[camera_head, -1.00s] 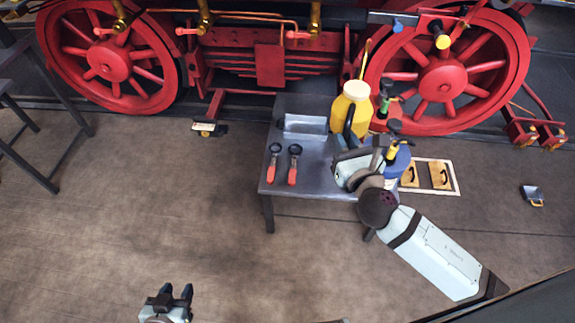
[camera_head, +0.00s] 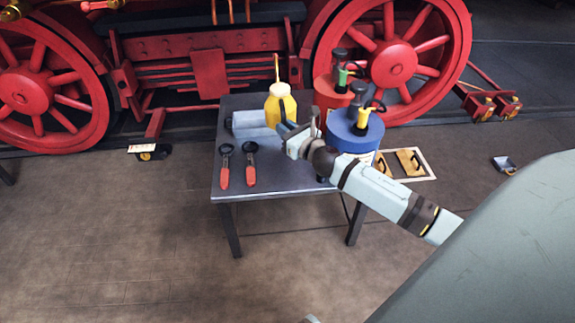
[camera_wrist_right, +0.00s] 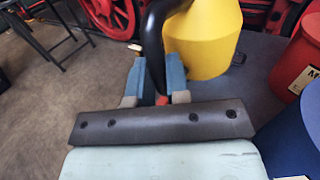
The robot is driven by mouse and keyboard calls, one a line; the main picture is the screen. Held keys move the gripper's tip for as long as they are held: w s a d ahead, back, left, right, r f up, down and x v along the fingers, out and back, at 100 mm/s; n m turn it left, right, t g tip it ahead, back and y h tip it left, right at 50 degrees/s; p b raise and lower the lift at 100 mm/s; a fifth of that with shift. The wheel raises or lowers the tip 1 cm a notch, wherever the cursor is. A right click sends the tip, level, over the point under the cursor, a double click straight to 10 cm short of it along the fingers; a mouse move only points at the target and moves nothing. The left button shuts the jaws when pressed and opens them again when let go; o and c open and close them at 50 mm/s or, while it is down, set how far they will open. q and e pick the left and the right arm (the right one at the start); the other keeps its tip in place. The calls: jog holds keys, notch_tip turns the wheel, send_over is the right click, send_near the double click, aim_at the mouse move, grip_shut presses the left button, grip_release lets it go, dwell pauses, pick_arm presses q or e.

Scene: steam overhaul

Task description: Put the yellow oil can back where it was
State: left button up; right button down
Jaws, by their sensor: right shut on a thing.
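The yellow oil can (camera_head: 283,108), with a thin spout pointing up, stands upright at the back of the metal table (camera_head: 270,179). In the right wrist view the yellow body (camera_wrist_right: 206,38) and its curved black handle (camera_wrist_right: 153,40) fill the top. My right gripper (camera_head: 287,133) reaches in from the right at the can's near side. In the wrist view its fingers (camera_wrist_right: 160,84) are shut on the black handle. The can looks to be on the tabletop, but its base is partly hidden by the gripper. My left gripper is not in view.
A blue drum (camera_head: 355,133) and a red drum (camera_head: 330,94), both with pump tops, stand right of the can. A grey cylinder (camera_head: 250,123) lies to its left. Two red-handled tools (camera_head: 224,172) lie at the front left. The locomotive's red wheels (camera_head: 395,62) stand behind.

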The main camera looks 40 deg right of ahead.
pick_arm(q)
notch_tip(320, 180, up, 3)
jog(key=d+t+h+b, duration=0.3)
jog(key=b, duration=0.4)
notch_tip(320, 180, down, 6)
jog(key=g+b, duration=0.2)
jog(key=b, duration=0.3)
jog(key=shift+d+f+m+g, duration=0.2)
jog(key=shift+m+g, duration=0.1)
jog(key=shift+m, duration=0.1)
pick_arm(e)
jog(key=shift+w+d+f, duration=0.3)
jog(key=shift+d+f, duration=0.35)
jog(key=shift+f, duration=3.35)
jog(key=shift+w+d+f, duration=0.25)
jog(key=shift+d+f, duration=0.4)
jog(key=shift+f, duration=3.35)
jog(key=shift+w+d+f, duration=0.3)
jog(key=shift+d+f, duration=0.35)
jog(key=shift+f, duration=3.35)
jog(key=shift+f, duration=0.15)
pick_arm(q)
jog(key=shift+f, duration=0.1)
pick_arm(e)
jog(key=c, duration=1.1)
grip_release()
